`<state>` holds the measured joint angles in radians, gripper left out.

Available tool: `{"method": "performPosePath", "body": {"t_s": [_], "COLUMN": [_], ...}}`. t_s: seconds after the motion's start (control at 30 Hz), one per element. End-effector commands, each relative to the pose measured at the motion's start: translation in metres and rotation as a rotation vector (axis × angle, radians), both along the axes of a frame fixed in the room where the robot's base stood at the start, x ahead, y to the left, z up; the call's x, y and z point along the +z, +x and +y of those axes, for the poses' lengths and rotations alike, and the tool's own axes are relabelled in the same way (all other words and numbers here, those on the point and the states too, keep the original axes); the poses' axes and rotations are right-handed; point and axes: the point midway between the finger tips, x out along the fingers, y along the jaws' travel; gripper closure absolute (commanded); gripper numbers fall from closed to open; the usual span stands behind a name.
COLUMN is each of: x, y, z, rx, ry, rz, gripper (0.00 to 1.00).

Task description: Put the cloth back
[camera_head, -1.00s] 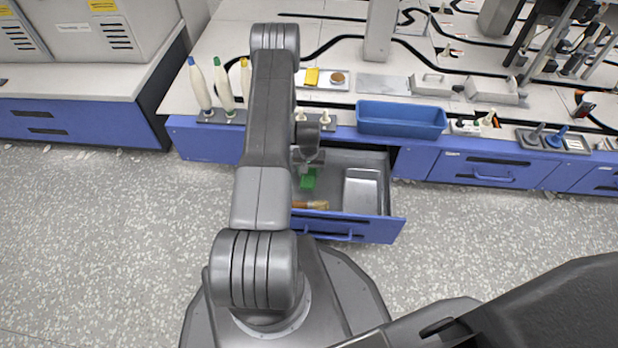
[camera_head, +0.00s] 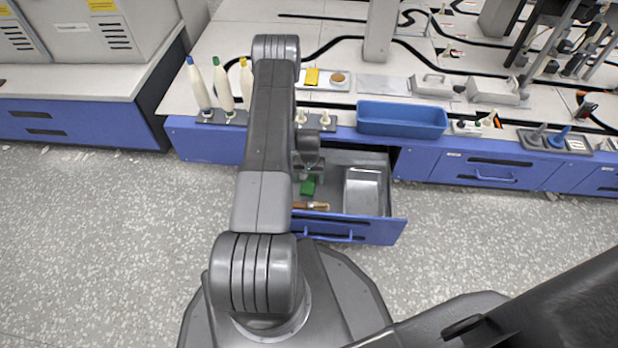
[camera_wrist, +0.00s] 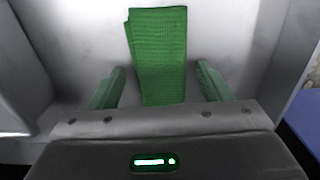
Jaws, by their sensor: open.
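The green folded cloth (camera_wrist: 158,50) lies flat on the pale floor of the open drawer in the wrist view. In the head view the cloth (camera_head: 308,187) shows as a small green patch in the drawer (camera_head: 340,229), partly hidden by my arm. My gripper (camera_wrist: 160,88) is open, with one finger on each side of the cloth's near end and a gap on both sides. In the head view my gripper is mostly hidden behind the arm. I cannot tell how high the fingers are above the drawer floor.
A metal tray (camera_head: 347,193) fills the drawer's right side. A brown-handled item (camera_head: 312,206) lies near the drawer front. On the bench above stand a blue bin (camera_head: 400,118), squeeze bottles (camera_head: 222,84) and a small tray with a yellow item (camera_head: 312,76).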

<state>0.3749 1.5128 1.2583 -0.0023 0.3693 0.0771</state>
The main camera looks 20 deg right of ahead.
Motion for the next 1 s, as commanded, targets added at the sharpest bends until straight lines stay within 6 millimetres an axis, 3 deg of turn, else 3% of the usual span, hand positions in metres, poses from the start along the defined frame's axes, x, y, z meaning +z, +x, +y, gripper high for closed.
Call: {"method": "performPosePath", "body": {"t_s": [0.17,0.4,0.6,0.8,1.0], "x": [0.019,0.074,0.108,0.122,0.123], "y": [0.001,0.001,0.001,0.000,0.000], "z": [0.000,0.000,0.000,0.000,0.000], "rx": [0.000,0.000,0.000,0.000,0.000], "ry": [-0.001,-0.001,0.000,0.000,0.000], "rz": [-0.002,-0.002,-0.001,0.001,0.001], "gripper": [0.28,0.28,0.28,0.28,0.28]}}
